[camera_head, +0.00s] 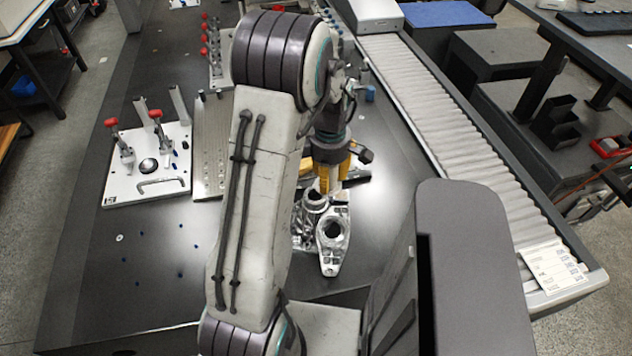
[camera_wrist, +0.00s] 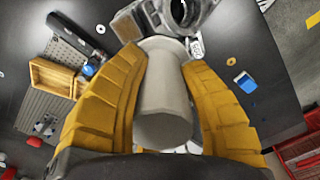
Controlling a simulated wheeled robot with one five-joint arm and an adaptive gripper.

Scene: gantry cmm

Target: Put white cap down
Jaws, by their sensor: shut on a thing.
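The white cap (camera_wrist: 165,98), a pale grey-white cylinder with a wider flanged far end, is between the yellow fingers of my gripper (camera_wrist: 168,95) in the wrist view. My gripper is shut on it, with a finger against each side. In the head view my gripper (camera_head: 332,178) points down just above a metal casting (camera_head: 333,238); the cap cannot be made out there. The casting, with round bores, also shows beyond the cap at the top of the wrist view (camera_wrist: 186,12). I cannot tell whether the cap touches it.
A white fixture plate (camera_head: 150,185) with red-tipped clamps stands left on the dark table. A roller conveyor (camera_head: 450,120) runs along the right. A wooden tray (camera_wrist: 52,77) and a blue-and-white item (camera_wrist: 245,82) lie near the gripper. The table's front left is mostly clear.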

